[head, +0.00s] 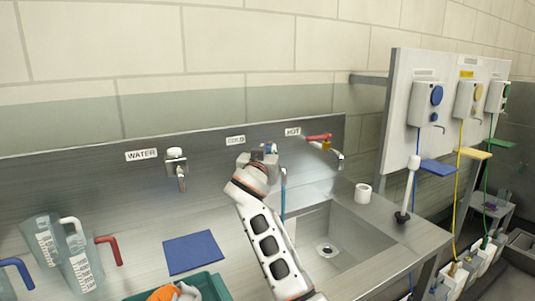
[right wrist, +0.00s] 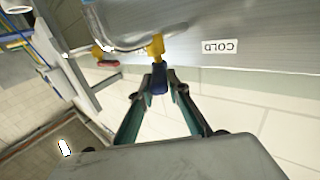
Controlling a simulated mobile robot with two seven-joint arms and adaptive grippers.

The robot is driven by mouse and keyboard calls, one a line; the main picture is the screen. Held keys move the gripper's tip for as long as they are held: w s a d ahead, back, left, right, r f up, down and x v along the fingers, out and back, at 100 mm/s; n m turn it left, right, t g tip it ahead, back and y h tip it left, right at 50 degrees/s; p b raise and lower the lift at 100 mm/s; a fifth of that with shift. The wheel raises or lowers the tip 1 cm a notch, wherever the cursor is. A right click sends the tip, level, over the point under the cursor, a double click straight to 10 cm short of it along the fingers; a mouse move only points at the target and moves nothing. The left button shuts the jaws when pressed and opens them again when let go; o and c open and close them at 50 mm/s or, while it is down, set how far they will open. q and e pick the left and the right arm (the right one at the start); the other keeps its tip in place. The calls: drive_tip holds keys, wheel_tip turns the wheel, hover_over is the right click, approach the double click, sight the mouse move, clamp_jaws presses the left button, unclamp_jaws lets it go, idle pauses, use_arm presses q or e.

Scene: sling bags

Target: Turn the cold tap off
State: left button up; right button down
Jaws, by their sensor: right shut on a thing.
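The cold tap's blue handle (head: 271,147) shows beside the COLD label (head: 235,140) on the steel backsplash. My right gripper (head: 262,158) reaches up to it and hides most of the tap. In the right wrist view, the fingertips (right wrist: 160,82) are shut on the blue handle (right wrist: 158,86), below a yellow valve body (right wrist: 155,47) and a curved silver spout (right wrist: 125,38). A thin blue vertical streak (head: 283,195) runs down below the tap towards the sink; I cannot tell whether it is water or a tube. My left gripper is not in view.
The hot tap (head: 320,138) with a red lever is close on the right, and the water tap (head: 176,168) is further left. A sink basin (head: 325,250), white cup (head: 362,194), blue cloth (head: 193,252), jugs (head: 78,262) and green tray (head: 205,286) surround my arm.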

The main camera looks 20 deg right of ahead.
idle(0.4)
drive_tip(key=c, duration=1.9)
unclamp_jaws()
